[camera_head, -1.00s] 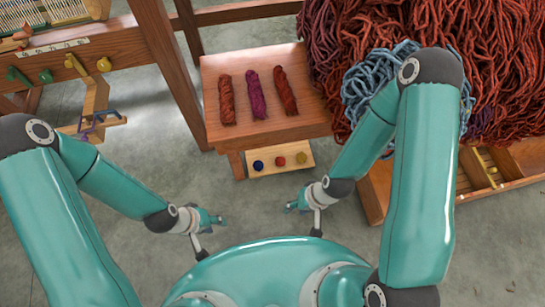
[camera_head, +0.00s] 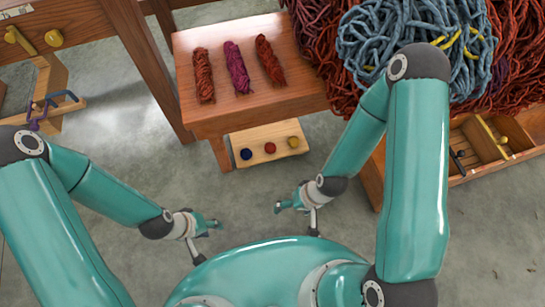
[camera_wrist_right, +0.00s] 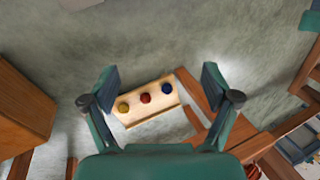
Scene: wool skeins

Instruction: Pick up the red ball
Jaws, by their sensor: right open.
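The red ball (camera_head: 270,148) sits between a blue ball (camera_head: 246,154) and a yellow ball (camera_head: 293,142) on a small light wooden board (camera_head: 264,160) below the wooden bench. In the right wrist view the red ball (camera_wrist_right: 146,98) is in the middle of the board (camera_wrist_right: 160,117), seen between the two fingers. My right gripper (camera_head: 280,207) is open and empty, apart from the board, below it and slightly right in the head view. It also shows in the right wrist view (camera_wrist_right: 160,88). My left gripper (camera_head: 215,224) is further left, apart from the board; its finger opening is too small to tell.
A wooden bench (camera_head: 240,105) holds three yarn skeins, two rust and one purple. A big wool heap (camera_head: 420,40) lies at the upper right, above an open drawer (camera_head: 495,140). A wooden frame (camera_head: 145,60) stands left. The grey floor around my grippers is clear.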

